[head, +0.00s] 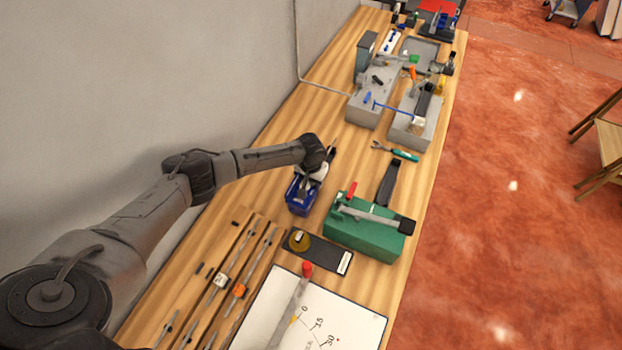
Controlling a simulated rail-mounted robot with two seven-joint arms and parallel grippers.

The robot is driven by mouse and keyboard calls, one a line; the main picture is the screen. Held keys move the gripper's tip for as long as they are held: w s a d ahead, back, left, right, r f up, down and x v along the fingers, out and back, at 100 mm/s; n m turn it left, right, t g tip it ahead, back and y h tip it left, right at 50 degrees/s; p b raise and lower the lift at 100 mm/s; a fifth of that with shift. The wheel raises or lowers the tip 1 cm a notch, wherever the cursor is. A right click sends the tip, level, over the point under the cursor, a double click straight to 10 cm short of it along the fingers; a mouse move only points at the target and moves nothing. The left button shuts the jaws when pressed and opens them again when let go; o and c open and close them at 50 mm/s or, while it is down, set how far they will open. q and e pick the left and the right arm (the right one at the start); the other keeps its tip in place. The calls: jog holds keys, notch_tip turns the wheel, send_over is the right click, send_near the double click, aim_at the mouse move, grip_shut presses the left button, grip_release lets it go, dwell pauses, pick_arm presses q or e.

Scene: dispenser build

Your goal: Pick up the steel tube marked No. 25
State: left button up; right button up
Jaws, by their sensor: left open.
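My left gripper (306,186) points down over a small blue bin (297,207) beside the wall side of the bench. It is open; what lies between its fingers or in the bin is too small to tell. Long thin steel rods (238,252) lie in a wooden rack (203,300) at the lower left, with a white tag (220,281) and an orange tag (239,291) on them. I cannot read a No. 25 mark on anything. My right gripper is not in view.
A green block (365,237) with a clamp-like tool stands right of the bin. A dark plate with a brass knob (299,240) and a white angle sheet (350,320) lie nearer. The wall is close on the left.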

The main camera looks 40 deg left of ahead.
pick_arm(q)
jog(key=shift+c, duration=0.4)
grip_shut()
jog(key=shift+w, duration=0.15)
jog(key=shift+w+a, duration=0.2)
jog(key=shift+w, duration=0.35)
jog(key=shift+w+a, duration=0.2)
jog(key=shift+w, duration=0.3)
jog(key=shift+w+a+b, duration=0.25)
jog(key=shift+w+b, duration=0.2)
jog(key=shift+w, duration=0.6)
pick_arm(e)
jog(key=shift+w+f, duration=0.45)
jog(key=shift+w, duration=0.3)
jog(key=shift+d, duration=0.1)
